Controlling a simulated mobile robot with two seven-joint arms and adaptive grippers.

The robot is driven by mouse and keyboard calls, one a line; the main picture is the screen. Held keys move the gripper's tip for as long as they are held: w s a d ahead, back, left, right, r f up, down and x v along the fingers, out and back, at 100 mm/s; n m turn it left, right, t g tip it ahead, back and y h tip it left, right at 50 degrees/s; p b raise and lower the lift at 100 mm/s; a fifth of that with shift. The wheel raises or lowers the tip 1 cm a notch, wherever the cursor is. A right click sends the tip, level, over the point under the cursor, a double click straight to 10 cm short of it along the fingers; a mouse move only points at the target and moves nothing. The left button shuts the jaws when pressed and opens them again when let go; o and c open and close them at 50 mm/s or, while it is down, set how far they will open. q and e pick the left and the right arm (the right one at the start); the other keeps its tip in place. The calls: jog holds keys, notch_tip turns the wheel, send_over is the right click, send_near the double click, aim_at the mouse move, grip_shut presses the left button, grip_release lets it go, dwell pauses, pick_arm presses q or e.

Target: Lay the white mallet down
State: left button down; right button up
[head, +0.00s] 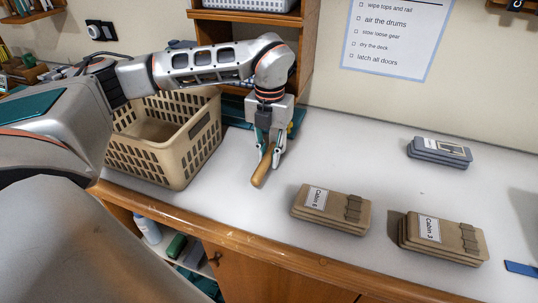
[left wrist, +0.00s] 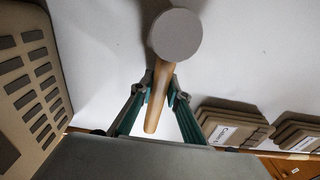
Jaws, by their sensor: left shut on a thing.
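My left gripper (head: 270,156) points down over the white counter (head: 345,160), right of the beige basket. It is shut on the wooden handle of the white mallet (head: 262,170). The handle slants down toward the counter's front, and I cannot tell whether its end touches the surface. The mallet's head is hidden behind the gripper in the head view. In the left wrist view the pale round head of the mallet (left wrist: 175,38) shows above the handle, between the fingers of the left gripper (left wrist: 158,88). My right gripper is not in view.
The beige slatted basket (head: 172,150) stands left of the gripper. Two tan folded stacks, labelled Cabin 6 (head: 335,212) and Cabin 3 (head: 455,242), lie near the front edge. A grey-blue stack (head: 438,153) lies at the back right. The counter between them is clear.

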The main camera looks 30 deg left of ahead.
pick_arm(q)
jog(key=shift+f, duration=0.45)
dwell(0.6)
jog(key=c, duration=2.2)
grip_release()
jog(key=shift+o, duration=0.2)
jog(key=shift+r+p, duration=1.05)
jog(key=shift+r, duration=0.1)
jog(key=shift+r+p, duration=0.3)
jog(key=o, duration=0.6)
